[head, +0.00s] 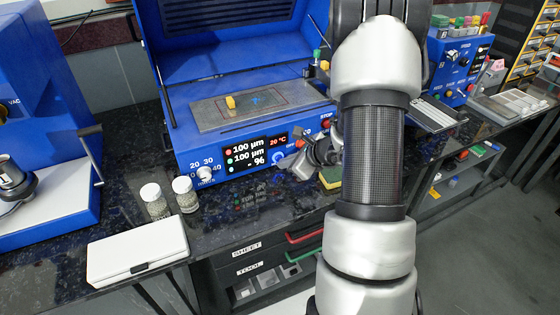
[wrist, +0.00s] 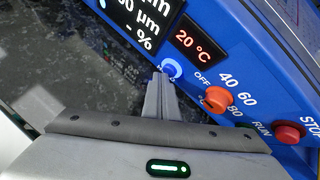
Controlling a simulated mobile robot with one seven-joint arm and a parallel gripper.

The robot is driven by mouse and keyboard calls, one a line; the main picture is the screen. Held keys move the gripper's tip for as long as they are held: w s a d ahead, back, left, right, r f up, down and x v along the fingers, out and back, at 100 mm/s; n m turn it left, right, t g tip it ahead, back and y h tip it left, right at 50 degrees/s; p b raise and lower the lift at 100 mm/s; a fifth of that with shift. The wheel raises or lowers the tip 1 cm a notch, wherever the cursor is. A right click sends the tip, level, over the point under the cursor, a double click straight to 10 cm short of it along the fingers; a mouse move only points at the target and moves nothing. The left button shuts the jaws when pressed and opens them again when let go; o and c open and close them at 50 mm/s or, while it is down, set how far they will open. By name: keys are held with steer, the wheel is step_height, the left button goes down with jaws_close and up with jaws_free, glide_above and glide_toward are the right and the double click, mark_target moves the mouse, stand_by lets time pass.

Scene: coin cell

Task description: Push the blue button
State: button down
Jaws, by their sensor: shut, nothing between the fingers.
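The blue button (wrist: 170,68) has a pale ring around it and sits on the front panel of a blue machine (head: 222,184), below the display. It also shows in the head view (head: 278,158). My gripper (wrist: 160,77) is shut and empty, with its fingertips right at the lower left edge of the button in the wrist view. In the head view my gripper (head: 284,165) is just in front of the panel, beside the button. I cannot tell whether the tips touch the button.
An orange knob (wrist: 218,98) and a red button (wrist: 288,132) are to the right of the blue button. Two jars (head: 154,200) (head: 185,194) and a white case (head: 138,249) stand on the dark counter (head: 225,228).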

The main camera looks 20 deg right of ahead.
steer(key=shift+w, duration=0.35)
steer(key=shift+s+b, duration=0.1)
steer(key=shift+b, duration=0.3)
steer(key=shift+s+a+r, duration=0.1)
steer(key=shift+s+r, duration=0.05)
steer(key=shift+s+b, duration=0.85)
steer(key=shift+s, duration=2.25)
